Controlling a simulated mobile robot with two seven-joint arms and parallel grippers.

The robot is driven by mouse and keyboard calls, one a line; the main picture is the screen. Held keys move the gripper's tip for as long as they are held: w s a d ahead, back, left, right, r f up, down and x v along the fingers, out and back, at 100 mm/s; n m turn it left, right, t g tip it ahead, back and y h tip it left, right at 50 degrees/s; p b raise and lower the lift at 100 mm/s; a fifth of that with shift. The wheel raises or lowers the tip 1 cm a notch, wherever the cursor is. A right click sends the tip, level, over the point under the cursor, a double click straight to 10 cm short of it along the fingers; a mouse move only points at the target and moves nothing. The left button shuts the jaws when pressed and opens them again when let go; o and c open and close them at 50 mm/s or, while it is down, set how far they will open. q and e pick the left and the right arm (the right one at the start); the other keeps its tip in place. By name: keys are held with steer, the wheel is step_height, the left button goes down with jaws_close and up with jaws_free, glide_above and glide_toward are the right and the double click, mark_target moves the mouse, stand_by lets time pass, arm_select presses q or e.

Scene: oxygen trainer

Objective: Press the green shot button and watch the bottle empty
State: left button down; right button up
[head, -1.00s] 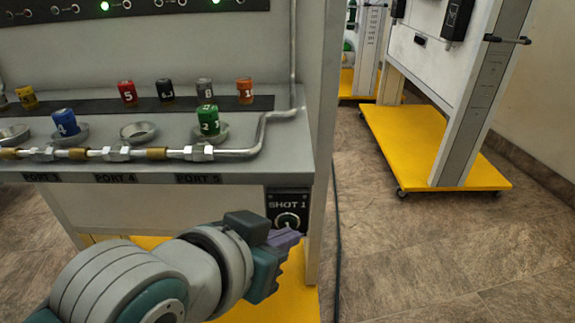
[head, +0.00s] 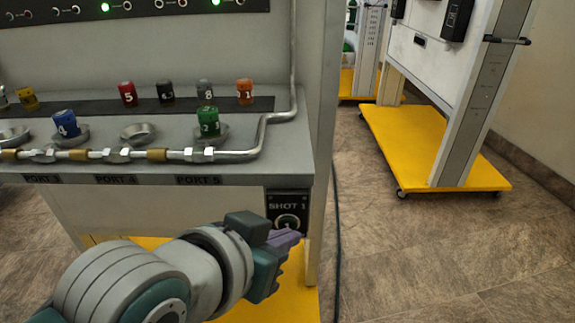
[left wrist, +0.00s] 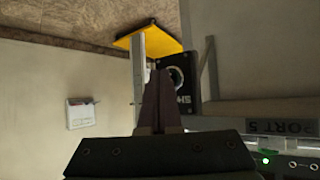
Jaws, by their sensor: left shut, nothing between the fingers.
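A black plate marked SHOT 1 (head: 287,204) is on the front of the trainer bench, under the right end of its shelf. Its round button (head: 288,221) has a pale ring with a 1; I cannot make out a green colour on it. My left gripper (head: 291,239) is shut and empty, its purple fingertips just in front of the plate's lower edge and covering part of it. In the left wrist view the plate (left wrist: 184,88) and ring (left wrist: 176,76) lie just beyond the shut fingers (left wrist: 158,82). Whether they touch is unclear. I cannot identify the bottle.
The bench shelf (head: 270,173) holds a metal pipe (head: 262,130) and several numbered caps, including a green one (head: 208,121) at PORT 5. Green lamps glow above. A dark hose (head: 337,240) hangs at right. Another stand on a yellow base (head: 430,150) is behind; the floor between is clear.

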arm_select(q)
steer(key=shift+s+p, duration=0.35)
steer(key=shift+s, duration=0.2)
steer(key=shift+s, duration=0.1)
steer(key=s+p, duration=0.3)
steer(key=s, duration=0.2)
steer(key=shift+s, duration=0.4)
steer(key=shift+r+p, duration=0.1)
steer(key=shift+p, duration=0.2)
